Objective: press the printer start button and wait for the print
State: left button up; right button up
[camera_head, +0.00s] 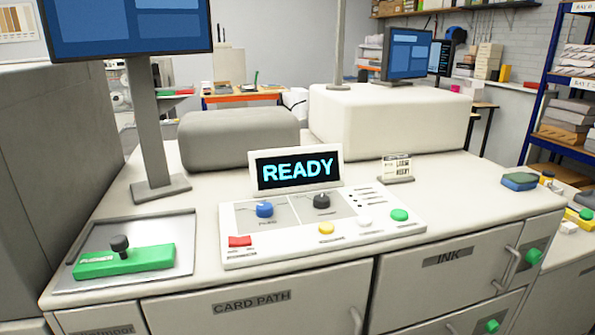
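The printer's control panel (290,240) lies on the white machine top in the middle of the view. A green round button (399,215) sits at its right end. A white button (365,222) and a yellow button (326,229) are to its left, and a red button (240,241) is at the left end. Which one is the start button cannot be read from its label. A blue knob (265,210) and a black knob (321,201) stand behind the buttons. The display (297,171) behind the panel reads READY. Neither of my grippers shows in the head view.
A green block with a black knob (124,261) lies on a grey tray (165,225) at the left. A monitor on a post (152,130) rises behind it. A small sign (397,167) stands behind the panel. The space above the panel is clear.

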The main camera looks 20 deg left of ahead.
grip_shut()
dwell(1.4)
